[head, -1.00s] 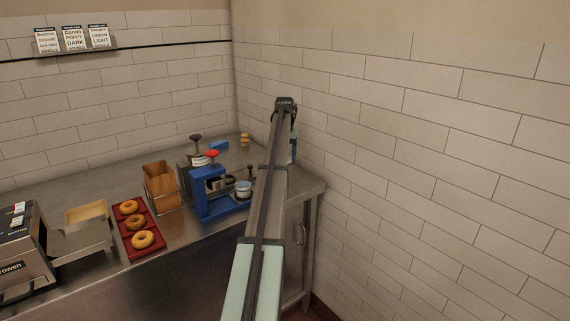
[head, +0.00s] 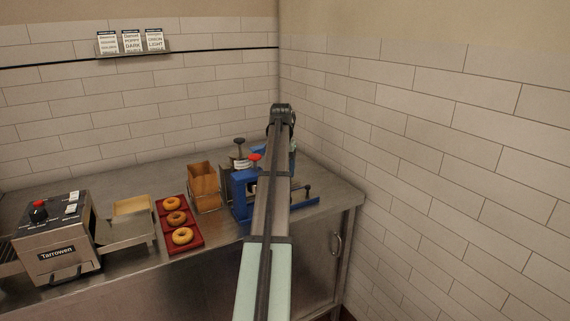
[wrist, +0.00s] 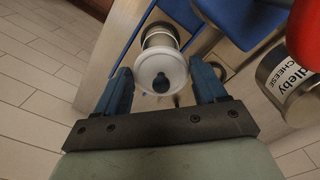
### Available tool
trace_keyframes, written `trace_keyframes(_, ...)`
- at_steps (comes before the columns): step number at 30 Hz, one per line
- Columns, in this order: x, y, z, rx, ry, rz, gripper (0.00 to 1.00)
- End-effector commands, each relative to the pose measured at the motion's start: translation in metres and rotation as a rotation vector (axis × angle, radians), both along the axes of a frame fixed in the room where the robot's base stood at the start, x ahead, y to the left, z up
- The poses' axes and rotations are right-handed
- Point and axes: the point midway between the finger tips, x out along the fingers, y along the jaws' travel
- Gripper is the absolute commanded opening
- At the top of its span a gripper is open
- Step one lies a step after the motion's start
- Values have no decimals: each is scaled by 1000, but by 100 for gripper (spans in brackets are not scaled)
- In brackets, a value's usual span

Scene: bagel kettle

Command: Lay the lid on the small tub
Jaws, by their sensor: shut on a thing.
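In the wrist view, a white round lid (wrist: 153,66) with a dark knob sits between the two fingers of my gripper (wrist: 161,88), which is shut on it. Just beyond the lid, partly covered by it, is a round pale container with a metallic rim (wrist: 160,37), which looks like the small tub. I cannot tell whether the lid touches it. In the head view my arm hides the gripper, the lid and the tub.
A blue stand (head: 241,188) with a red knob (head: 255,157) is beside my arm. A metal can labelled CHEESE (wrist: 284,82) is at right in the wrist view. A red tray (head: 193,238) of bagels, a wooden box (head: 203,180) and a toaster (head: 57,240) stand left.

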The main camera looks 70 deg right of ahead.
Motion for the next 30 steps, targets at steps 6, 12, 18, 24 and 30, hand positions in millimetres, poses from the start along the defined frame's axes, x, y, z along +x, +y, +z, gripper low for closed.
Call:
trace_keyframes(6, 0, -1, -3, 0, 0, -27, 43)
trace_keyframes(12, 0, -1, -12, 1, 0, -26, 43)
trace_keyframes(18, 0, 0, -26, 1, 0, -26, 43)
trace_keyframes(24, 0, -1, -42, 1, 0, -26, 43)
trace_keyframes(30, 0, -1, -54, 0, 0, -25, 43)
